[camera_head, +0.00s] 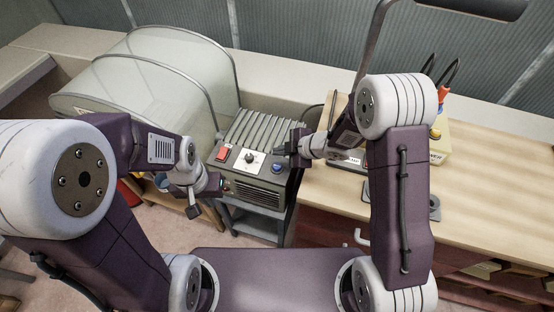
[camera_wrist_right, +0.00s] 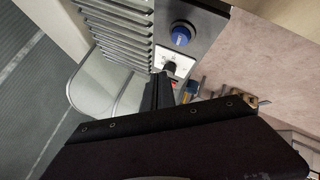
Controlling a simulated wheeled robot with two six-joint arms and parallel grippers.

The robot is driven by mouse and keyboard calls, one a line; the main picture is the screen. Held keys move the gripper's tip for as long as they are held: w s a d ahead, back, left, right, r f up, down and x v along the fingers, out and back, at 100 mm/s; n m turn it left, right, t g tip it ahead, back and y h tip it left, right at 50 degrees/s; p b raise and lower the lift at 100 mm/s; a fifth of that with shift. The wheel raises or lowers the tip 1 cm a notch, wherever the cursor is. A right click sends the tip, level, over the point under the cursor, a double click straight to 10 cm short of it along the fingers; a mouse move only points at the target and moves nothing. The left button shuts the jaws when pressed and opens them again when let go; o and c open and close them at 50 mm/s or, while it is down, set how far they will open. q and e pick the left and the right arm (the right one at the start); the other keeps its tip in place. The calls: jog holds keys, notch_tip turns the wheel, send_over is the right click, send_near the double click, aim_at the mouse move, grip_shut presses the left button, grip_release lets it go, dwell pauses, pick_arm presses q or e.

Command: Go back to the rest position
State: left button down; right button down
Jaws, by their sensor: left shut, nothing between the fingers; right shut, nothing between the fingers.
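My left gripper (camera_head: 193,209) is shut and empty, low in front of the grey machine (camera_head: 262,135) in the head view. My right gripper (camera_head: 285,147) is shut and empty, close to the machine's right top edge; I cannot tell whether it touches.
A clear rounded cover (camera_head: 150,85) stands left of the machine. A wooden counter (camera_head: 470,200) lies to the right, with a beige box (camera_head: 440,140) carrying cables behind my right arm. A grey stand (camera_head: 250,222) is under the machine. Pinkish floor (camera_head: 165,235) shows below.

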notch_tip(320, 180, up, 7)
jog(key=w+d+t, duration=0.2)
jog(key=w, duration=0.1)
jog(key=s+d+r+m+t+h, duration=0.1)
jog(key=s+d+r+m+h, duration=0.1)
jog(key=d+m+h, duration=0.3)
jog(key=s+d+r+m, duration=0.1)
jog(key=d+r+m, duration=0.1)
jog(key=d+m, duration=0.3)
jog(key=s+d+f+m+g, duration=0.1)
jog(key=s+f+m+g, duration=0.1)
jog(key=s, duration=0.4)
jog(key=s+d+f+m+g+h, duration=0.1)
jog(key=s+d+f+m+g, duration=0.1)
jog(key=s+m, duration=0.2)
jog(key=s+d+f+m+g+h, duration=0.1)
jog(key=s+d+f+m+g, duration=0.1)
jog(key=s, duration=0.7)
jog(key=shift+s+f+m+g, duration=0.15)
jog(key=shift+f+m+g, duration=0.35)
jog(key=shift+m, duration=0.6)
